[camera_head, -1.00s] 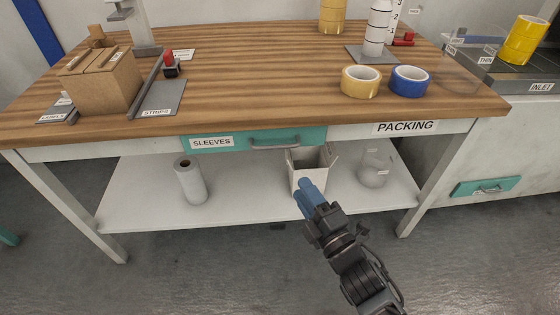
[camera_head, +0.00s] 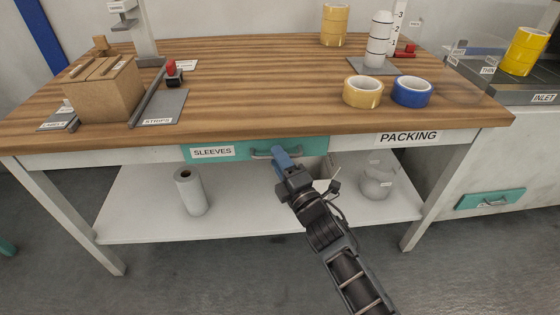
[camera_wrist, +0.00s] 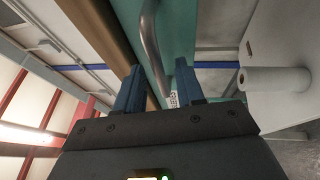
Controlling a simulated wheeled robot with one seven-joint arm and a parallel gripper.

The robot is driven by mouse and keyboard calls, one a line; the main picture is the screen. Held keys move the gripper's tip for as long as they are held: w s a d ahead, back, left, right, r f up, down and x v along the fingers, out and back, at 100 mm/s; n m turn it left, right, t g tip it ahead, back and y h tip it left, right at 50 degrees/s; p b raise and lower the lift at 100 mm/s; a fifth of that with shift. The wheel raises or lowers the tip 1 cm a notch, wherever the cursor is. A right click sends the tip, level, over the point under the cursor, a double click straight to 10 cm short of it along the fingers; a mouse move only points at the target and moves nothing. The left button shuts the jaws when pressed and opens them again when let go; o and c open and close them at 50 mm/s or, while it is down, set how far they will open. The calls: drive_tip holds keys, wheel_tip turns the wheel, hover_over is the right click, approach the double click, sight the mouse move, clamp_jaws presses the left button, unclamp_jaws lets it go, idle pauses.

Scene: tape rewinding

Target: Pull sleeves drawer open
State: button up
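The teal drawer front labelled SLEEVES (camera_head: 238,151) sits under the edge of the wooden table and looks flush with the frame. Its grey curved handle (camera_head: 262,154) is partly hidden behind my gripper (camera_head: 281,154), whose blue fingers are at the handle's right part. In the wrist view my gripper (camera_wrist: 158,68) is open, with its two fingers apart. The handle (camera_wrist: 150,38) runs between the finger lines there, in front of the teal drawer front (camera_wrist: 180,35). I cannot tell whether the fingers touch it.
The lower shelf (camera_head: 140,215) holds a white roll (camera_head: 190,191), a round jar (camera_head: 376,184) and a bin mostly hidden by my arm. On the tabletop (camera_head: 250,95) are a cardboard box (camera_head: 104,91) and tape rolls (camera_head: 363,92). The floor in front is clear.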

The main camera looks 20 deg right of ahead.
drive_tip(key=shift+c, duration=0.2)
clamp_jaws()
idle(0.5)
